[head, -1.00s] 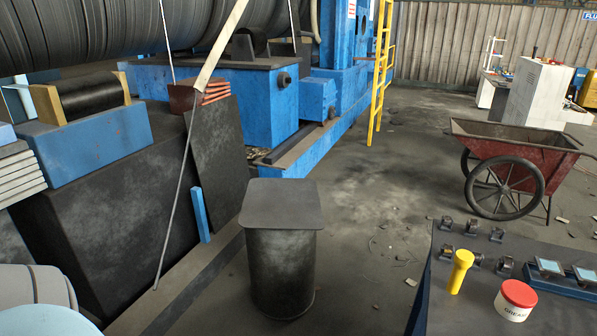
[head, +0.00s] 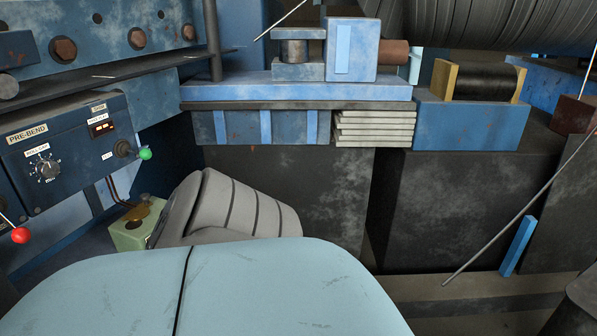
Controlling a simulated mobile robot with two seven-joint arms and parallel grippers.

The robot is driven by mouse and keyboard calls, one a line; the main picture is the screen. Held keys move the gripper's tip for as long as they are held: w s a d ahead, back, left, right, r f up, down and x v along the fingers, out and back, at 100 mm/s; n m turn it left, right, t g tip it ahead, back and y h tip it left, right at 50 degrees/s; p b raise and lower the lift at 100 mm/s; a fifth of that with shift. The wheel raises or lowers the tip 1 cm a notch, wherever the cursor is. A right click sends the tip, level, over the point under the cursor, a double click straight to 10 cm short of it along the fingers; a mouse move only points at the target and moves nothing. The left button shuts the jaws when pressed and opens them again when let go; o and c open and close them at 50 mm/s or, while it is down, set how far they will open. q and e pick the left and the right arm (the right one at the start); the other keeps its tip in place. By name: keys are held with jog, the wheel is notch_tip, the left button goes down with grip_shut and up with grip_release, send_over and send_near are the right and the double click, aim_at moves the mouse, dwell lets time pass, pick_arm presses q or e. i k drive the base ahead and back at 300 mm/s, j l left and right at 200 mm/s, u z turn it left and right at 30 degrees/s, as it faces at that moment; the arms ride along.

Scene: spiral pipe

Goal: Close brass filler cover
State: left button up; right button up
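A small pale green box (head: 130,235) stands at the lower left, partly hidden behind a grey ribbed motor-like body. On its top is a small brass-coloured piece (head: 152,206), which looks like the filler cover. It appears raised and tilted beside a dark brass-rimmed spot on the box top. It is too small to tell its exact angle. Neither of my grippers shows in the head view.
A large light blue rounded housing (head: 220,290) fills the bottom foreground. The grey ribbed body (head: 240,210) lies behind it. A PRE-BEND control panel (head: 65,150) with red and green knobs is on the left. A thin rod (head: 520,210) leans at the right.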

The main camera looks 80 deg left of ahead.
aim_at(137, 214)
jog(key=u, duration=3.5)
jog(key=i+l+u, duration=0.15)
jog(key=l, duration=0.15)
